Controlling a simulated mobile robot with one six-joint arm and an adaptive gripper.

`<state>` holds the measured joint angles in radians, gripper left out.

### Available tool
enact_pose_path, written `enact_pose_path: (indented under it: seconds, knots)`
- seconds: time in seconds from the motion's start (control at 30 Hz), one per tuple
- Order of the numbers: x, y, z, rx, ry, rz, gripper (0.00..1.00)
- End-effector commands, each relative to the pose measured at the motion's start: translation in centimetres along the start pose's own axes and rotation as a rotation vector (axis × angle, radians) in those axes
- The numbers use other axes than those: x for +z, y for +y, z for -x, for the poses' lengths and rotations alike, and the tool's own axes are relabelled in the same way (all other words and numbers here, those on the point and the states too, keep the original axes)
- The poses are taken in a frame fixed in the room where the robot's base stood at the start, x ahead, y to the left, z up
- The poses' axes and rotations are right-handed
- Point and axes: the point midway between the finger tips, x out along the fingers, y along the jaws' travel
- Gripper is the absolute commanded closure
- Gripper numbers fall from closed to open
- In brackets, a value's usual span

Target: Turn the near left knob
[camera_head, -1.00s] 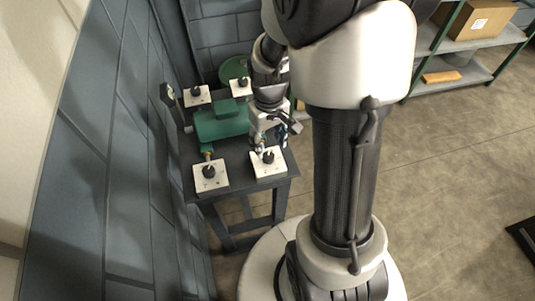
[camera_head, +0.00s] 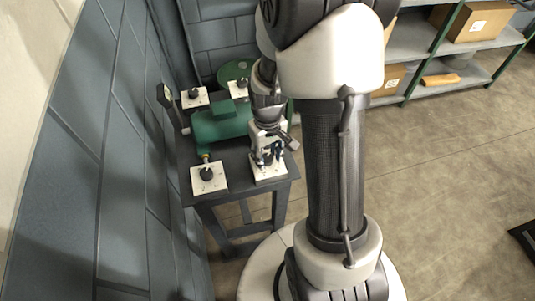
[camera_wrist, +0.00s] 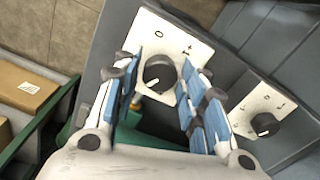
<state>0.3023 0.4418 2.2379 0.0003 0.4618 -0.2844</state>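The near left knob (camera_head: 208,173) is black on a white plate at the table's near left corner; nothing touches it in the head view. My gripper (camera_head: 268,157) is at the plate to its right, the near right one (camera_head: 270,174), and hides that plate's knob. In the wrist view my gripper (camera_wrist: 161,82) is open, with blue-padded fingers on either side of a black round knob (camera_wrist: 158,72). Whether the pads touch it I cannot tell. Its white plate bears a 0 and a second mark. Another knob (camera_wrist: 266,124) on its own plate is to the right, clear of the fingers.
A green casing (camera_head: 218,122) lies across the dark table (camera_head: 236,183) behind the near plates. Two more knobs, back left (camera_head: 194,93) and back right (camera_head: 241,82), stand behind it. A grey wall (camera_head: 125,150) runs close along the left. Shelves (camera_head: 415,42) with boxes stand back right.

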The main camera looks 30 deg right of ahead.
Motion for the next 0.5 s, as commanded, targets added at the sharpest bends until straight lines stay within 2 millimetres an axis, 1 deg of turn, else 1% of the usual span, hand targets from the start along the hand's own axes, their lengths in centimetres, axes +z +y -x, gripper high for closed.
enact_pose_path:
  seconds: [0.03, 0.07, 0.4, 0.43, 0.5]
  knots:
    - [0.0, 0.0, 0.01, 0.0, 0.0, 0.0, 0.67]
    - [-0.01, 0.0, 0.01, 0.0, 0.0, 0.0, 0.69]
    - [0.0, 0.0, 0.02, 0.0, 0.0, 0.0, 0.92]
    - [0.0, 0.0, 0.02, 0.0, 0.0, 0.0, 0.94]
    - [0.0, 0.0, 0.02, 0.0, 0.0, -0.001, 0.94]
